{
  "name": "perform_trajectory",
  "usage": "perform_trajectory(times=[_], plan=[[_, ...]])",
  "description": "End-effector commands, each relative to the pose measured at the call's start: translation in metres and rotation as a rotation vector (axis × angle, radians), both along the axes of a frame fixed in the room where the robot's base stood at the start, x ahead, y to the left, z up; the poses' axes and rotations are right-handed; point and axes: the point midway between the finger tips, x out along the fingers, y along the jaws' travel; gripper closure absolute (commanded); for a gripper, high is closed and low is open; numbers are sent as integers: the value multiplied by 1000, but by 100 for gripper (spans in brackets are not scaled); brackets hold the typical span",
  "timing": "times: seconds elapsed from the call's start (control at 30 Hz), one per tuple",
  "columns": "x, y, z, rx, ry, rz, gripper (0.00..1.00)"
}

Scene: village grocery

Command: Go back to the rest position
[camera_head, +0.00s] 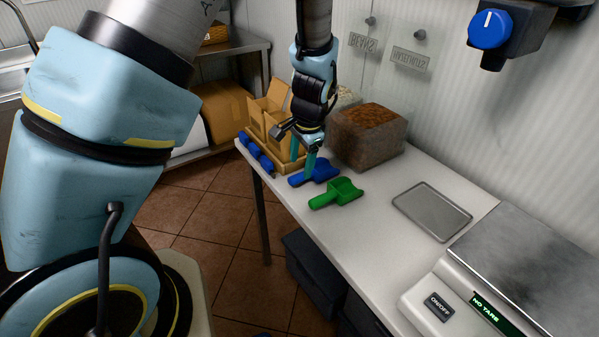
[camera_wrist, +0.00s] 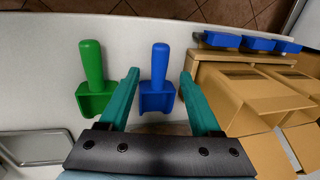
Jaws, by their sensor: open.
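My gripper (camera_head: 303,160) points down over the far part of the white table. Its two teal fingers are apart, and in the wrist view (camera_wrist: 160,85) the blue scoop (camera_wrist: 159,72) shows between them, with nothing gripped. The blue scoop (camera_head: 318,173) lies on the table just below the fingertips; I cannot tell whether they touch it. A green scoop (camera_head: 338,193) lies beside it, nearer the camera, and also shows left of the fingers in the wrist view (camera_wrist: 93,80).
Cardboard boxes (camera_head: 268,108) with blue items (camera_head: 256,152) in front stand left of my gripper. A clear bin of brown contents (camera_head: 368,135) stands close behind. A metal tray (camera_head: 432,211) and a scale (camera_head: 530,262) are at the right.

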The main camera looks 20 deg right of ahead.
Motion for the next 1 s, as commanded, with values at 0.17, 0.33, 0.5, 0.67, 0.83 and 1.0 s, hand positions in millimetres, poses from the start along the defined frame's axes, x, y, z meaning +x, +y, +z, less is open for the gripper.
perform_trajectory(times=[0.17,0.33,0.5,0.67,0.83,1.0], plan=[[-7,-2,32,-4,-2,-1,35],[-11,-2,53,-2,-1,-1,35],[-13,-1,61,0,0,0,35],[-9,8,63,-6,5,34,35],[7,58,74,-50,33,222,35],[16,130,89,-112,60,497,35]])
